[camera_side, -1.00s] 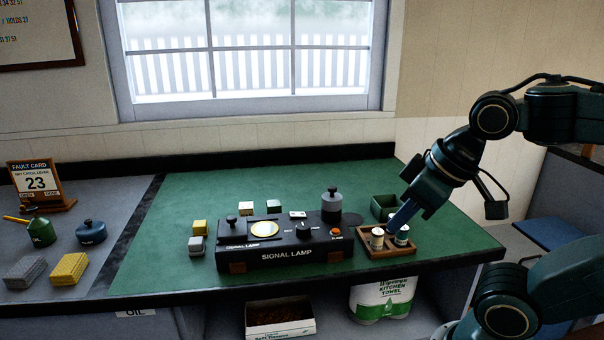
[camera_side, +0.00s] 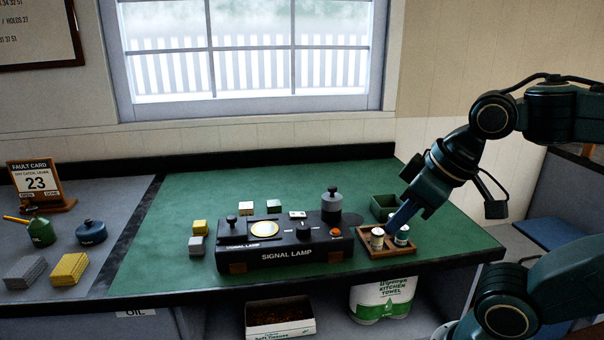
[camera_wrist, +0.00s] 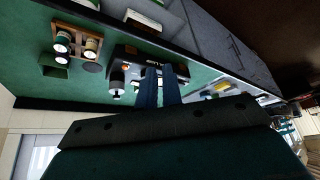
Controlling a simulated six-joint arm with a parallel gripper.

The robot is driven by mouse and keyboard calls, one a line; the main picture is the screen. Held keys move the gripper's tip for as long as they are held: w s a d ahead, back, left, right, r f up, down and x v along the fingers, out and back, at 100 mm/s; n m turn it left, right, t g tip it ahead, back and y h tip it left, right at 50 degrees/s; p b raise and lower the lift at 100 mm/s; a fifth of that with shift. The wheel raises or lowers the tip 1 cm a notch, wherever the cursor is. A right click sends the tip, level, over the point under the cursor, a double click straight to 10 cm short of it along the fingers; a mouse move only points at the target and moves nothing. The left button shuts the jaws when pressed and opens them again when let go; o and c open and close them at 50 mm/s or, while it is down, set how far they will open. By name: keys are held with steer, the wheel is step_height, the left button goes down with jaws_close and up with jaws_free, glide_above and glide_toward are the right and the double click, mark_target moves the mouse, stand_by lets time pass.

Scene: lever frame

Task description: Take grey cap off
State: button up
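The grey cap (camera_side: 331,198) is a cylinder with a dark knob on top. It stands upright at the right rear of the black signal lamp box (camera_side: 290,254). In the wrist view the cap (camera_wrist: 117,78) shows left of my fingers, beside the box (camera_wrist: 128,54). My gripper (camera_side: 396,226) is tilted down above the wooden tray, to the right of the cap and apart from it. In the wrist view its two blue fingers (camera_wrist: 161,82) stand a little apart with nothing visible between them. The fingertips partly overlap the tray in the side view.
Several small blocks, including a yellow one (camera_side: 199,227), lie around the box. The green mat (camera_side: 165,265) is clear at front left.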

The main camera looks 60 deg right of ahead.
steer(key=o, duration=1.4)
steer(key=shift+c, duration=0.2)
steer(key=w+d+r+m+g, duration=0.1)
steer(key=w+d+r+m, duration=0.25)
steer(key=w, duration=0.25)
steer(key=w+d+r+m+g, duration=0.2)
steer(key=w+d+m, duration=0.1)
steer(key=w+m, duration=0.25)
steer(key=m+g, duration=0.3)
steer(key=m, duration=0.6)
glide_above(333, 186)
step_height(333, 186, down, 3)
steer(key=shift+f, duration=0.1)
steer(key=shift+a+f, duration=0.1)
steer(key=shift+f, duration=4.1)
